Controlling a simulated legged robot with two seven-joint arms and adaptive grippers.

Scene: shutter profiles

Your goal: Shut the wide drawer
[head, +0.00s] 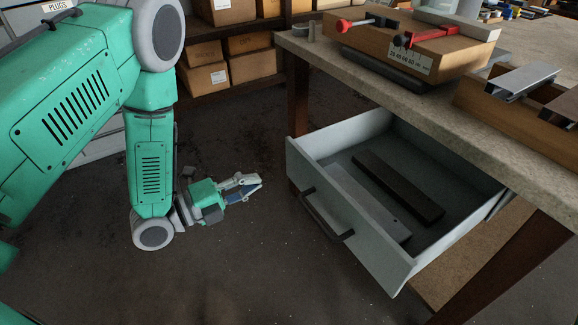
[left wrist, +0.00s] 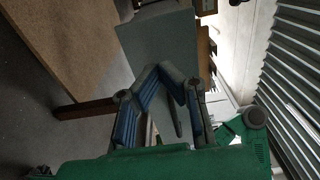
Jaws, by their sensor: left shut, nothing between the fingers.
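The wide drawer (head: 365,222) hangs under the workbench and is pulled well open. Its pale grey front carries a dark bar handle (head: 325,213). A dark profile (head: 398,185) and a grey profile (head: 367,203) lie inside it. My left gripper (head: 250,186) is left of the drawer front, apart from it, with its fingers shut and empty, pointing right. In the left wrist view the blue-padded fingers (left wrist: 168,78) come together near a pale grey panel (left wrist: 155,38), perhaps the drawer; I cannot tell for sure. My right gripper is not in view.
The workbench (head: 430,98) carries a wooden block with red clamps (head: 415,45) and a wooden tray with profiles (head: 515,100). A shelf with cardboard boxes (head: 205,78) stands at the back. Dark floor between my left gripper and the drawer is clear.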

